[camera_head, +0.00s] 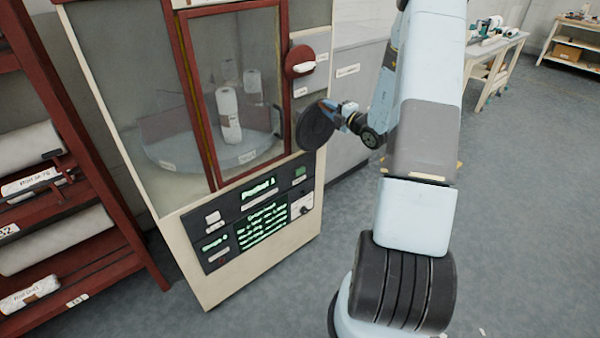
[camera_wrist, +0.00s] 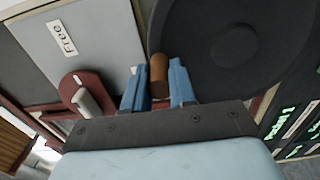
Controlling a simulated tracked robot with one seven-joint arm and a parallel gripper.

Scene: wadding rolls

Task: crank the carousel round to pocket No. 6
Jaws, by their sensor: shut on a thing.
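The carousel cabinet has a cream frame and a red-framed glass door (camera_head: 240,90). Behind the glass, a round grey turntable (camera_head: 200,155) carries white wrapped rolls (camera_head: 229,115). A dark round crank wheel (camera_head: 315,127) is on the cabinet's right side; it fills the upper right of the wrist view (camera_wrist: 235,40). My gripper (camera_head: 335,108) is at the wheel's right edge. In the wrist view my gripper (camera_wrist: 159,88) is shut on the wheel's brown handle (camera_wrist: 159,70), with a blue finger on each side.
A red knob with a white lever (camera_head: 303,64) sits above the wheel. A control panel (camera_head: 260,215) with green displays is below the door. A red rack with rolls (camera_head: 40,180) stands left. Benches (camera_head: 490,60) are at the back right, with open floor before them.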

